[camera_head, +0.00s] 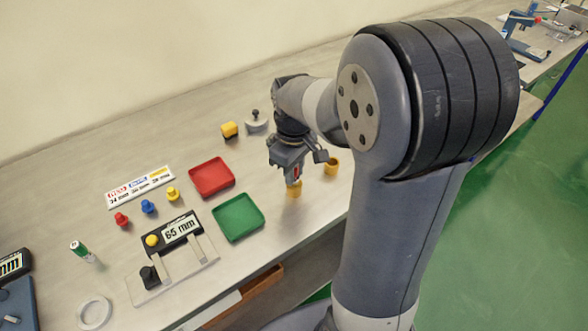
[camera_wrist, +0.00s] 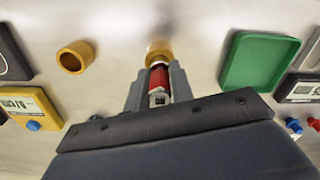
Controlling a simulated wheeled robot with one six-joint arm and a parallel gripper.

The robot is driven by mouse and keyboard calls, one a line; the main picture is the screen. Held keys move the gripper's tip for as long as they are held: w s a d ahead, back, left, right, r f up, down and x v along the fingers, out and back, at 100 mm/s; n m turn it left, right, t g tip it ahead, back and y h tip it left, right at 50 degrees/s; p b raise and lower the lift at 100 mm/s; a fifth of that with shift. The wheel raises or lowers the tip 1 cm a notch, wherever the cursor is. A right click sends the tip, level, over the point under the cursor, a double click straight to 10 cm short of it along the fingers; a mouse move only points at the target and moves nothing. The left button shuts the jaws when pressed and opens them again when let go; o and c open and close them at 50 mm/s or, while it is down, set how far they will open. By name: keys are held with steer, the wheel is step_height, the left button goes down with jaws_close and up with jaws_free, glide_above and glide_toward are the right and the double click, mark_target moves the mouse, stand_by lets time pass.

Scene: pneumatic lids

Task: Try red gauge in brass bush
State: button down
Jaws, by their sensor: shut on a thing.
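My gripper (camera_wrist: 158,92) is shut on the red gauge (camera_wrist: 159,77), a red cylinder with a pale end marked by a dark square. In the head view my gripper (camera_head: 294,172) points down over the workbench, with a little of the red gauge (camera_head: 297,171) showing between the fingers. A brass bush (camera_head: 294,189) stands right below it; this bush (camera_wrist: 159,48) also shows at the gauge's far end in the wrist view. I cannot tell whether the gauge tip is inside it. A second brass bush (camera_head: 332,167) stands to the right; it shows its open bore in the wrist view (camera_wrist: 75,57).
A green tray (camera_head: 260,222) and a red tray (camera_head: 211,178) lie left of my gripper. Small red (camera_head: 121,219), blue (camera_head: 148,207) and yellow (camera_head: 172,194) knobbed pieces stand farther left, near a 65 mm display (camera_head: 180,230).

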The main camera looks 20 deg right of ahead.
steer(key=shift+r+p, duration=0.35)
steer(key=shift+p, duration=0.35)
stand_by(3.5)
steer(key=shift+r+p, duration=2.05)
steer(key=shift+r, duration=0.4)
